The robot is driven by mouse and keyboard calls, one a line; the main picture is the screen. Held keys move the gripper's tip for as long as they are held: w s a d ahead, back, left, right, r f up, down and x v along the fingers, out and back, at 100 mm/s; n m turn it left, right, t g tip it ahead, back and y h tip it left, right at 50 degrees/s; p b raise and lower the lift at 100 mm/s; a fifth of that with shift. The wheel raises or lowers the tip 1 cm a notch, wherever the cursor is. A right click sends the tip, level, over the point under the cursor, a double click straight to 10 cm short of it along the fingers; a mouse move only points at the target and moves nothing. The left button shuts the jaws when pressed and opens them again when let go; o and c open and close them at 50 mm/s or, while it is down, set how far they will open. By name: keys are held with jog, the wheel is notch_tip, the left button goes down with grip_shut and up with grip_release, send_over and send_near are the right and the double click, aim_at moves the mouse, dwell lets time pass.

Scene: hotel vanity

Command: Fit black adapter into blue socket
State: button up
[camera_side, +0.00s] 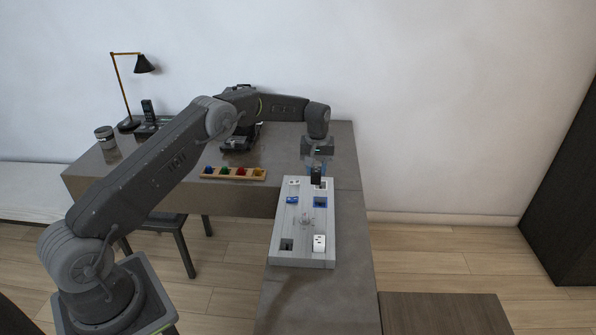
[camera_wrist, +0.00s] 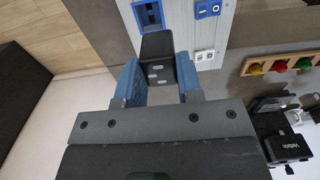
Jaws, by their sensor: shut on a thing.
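The black adapter (camera_wrist: 158,58) is held between the blue fingers of my gripper (camera_wrist: 160,82) in the wrist view. In the side view the adapter (camera_side: 316,174) hangs upright below my gripper (camera_side: 317,164), over the far right corner of the grey board. Whether it touches the board is unclear. The blue socket (camera_wrist: 149,15), a blue frame with a dark recess, lies just beyond the adapter in the wrist view. It also shows on the board's right side in the side view (camera_side: 320,202), nearer the camera than the adapter.
A wooden rack (camera_side: 234,177) with coloured pieces stands left. A lamp (camera_side: 128,124) stands far left.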

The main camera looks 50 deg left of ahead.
jog(key=shift+w+d+f, duration=0.15)
jog(key=shift+w+f, duration=0.1)
jog(key=shift+f, duration=1.45)
jog(key=shift+w+d+f, duration=0.2)
jog(key=shift+w+f, duration=0.05)
jog(key=shift+f, duration=1.45)
jog(key=shift+w+d+f, duration=0.15)
jog(key=shift+w+f, duration=0.1)
jog(key=shift+f, duration=1.45)
jog(key=o, duration=1)
jog(key=shift+f, duration=0.1)
notch_tip(320, 180, up, 14)
jog(key=shift+f, duration=0.1)
